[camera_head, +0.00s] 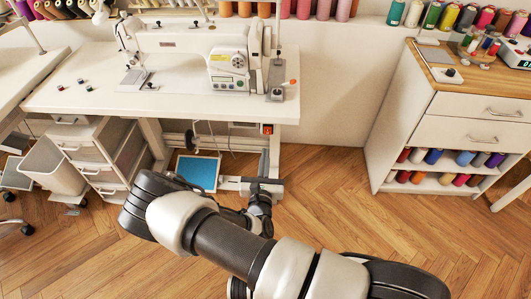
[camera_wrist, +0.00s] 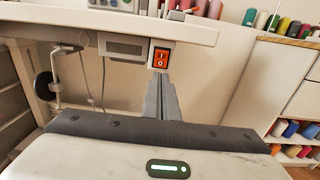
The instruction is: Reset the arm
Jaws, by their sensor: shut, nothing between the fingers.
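My gripper (camera_wrist: 161,78) shows in the wrist view with its two grey fingers pressed together and nothing between them. Its fingertips point at an orange-red rocker switch (camera_wrist: 160,57) on a box under the sewing table's front edge. The tips appear just below the switch in the picture; I cannot tell whether they touch it. The switch also shows there (camera_head: 267,129), small, under the table.
The sewing table (camera_head: 180,104) carries a white sewing machine (camera_head: 190,40) and overhangs the switch. A drawer unit (camera_head: 100,150) and a white bin (camera_head: 52,167) stand left. A cabinet with thread spools (camera_head: 455,115) stands right. The wooden floor between is clear.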

